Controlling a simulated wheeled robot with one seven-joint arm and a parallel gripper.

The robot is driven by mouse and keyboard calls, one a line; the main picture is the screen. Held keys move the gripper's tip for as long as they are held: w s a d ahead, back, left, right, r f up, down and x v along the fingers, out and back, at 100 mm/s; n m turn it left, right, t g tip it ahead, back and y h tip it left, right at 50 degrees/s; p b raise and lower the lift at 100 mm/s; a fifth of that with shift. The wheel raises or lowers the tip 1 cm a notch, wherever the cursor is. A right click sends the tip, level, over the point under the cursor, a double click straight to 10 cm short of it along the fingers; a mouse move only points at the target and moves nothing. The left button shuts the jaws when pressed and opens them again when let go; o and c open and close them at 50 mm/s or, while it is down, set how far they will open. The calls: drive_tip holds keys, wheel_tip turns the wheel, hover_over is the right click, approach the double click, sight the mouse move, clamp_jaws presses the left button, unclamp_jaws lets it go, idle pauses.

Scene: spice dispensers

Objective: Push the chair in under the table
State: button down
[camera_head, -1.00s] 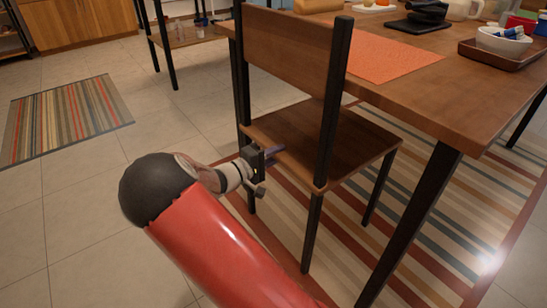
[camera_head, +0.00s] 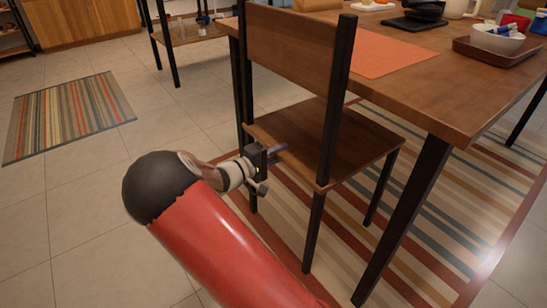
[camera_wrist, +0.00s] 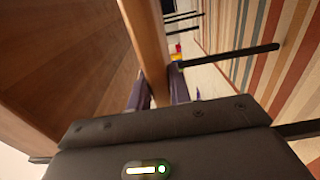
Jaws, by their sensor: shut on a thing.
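The chair (camera_head: 358,142), with a wooden seat, wooden backrest and black legs, stands at the table's near left side. Its seat reaches partly under the wooden table (camera_head: 440,98), while its backrest stands outside. My gripper (camera_head: 277,151) is at the rear edge of the seat, below the backrest. In the wrist view the purple fingers of my gripper (camera_wrist: 157,93) lie on either side of the seat edge (camera_wrist: 147,40), shut on it. The finger ends are partly hidden by the chair in the head view.
A striped rug (camera_head: 455,200) lies under the chair and table. A black table leg (camera_head: 405,220) stands right of the chair. An orange placemat (camera_head: 385,55), a tray (camera_head: 500,55) and a bowl (camera_head: 497,40) are on the table. Tiled floor on the left is clear around a small striped mat (camera_head: 70,115).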

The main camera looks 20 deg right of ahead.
drive_tip(key=shift+d+f+b, duration=0.2)
drive_tip(key=shift+f+b, duration=0.55)
drive_tip(key=shift+b, duration=0.4)
drive_tip(key=c, duration=1.3)
unclamp_jaws()
drive_tip(key=shift+f, duration=0.1)
drive_tip(key=shift+o, duration=0.3)
drive_tip(key=shift+a+f, duration=0.1)
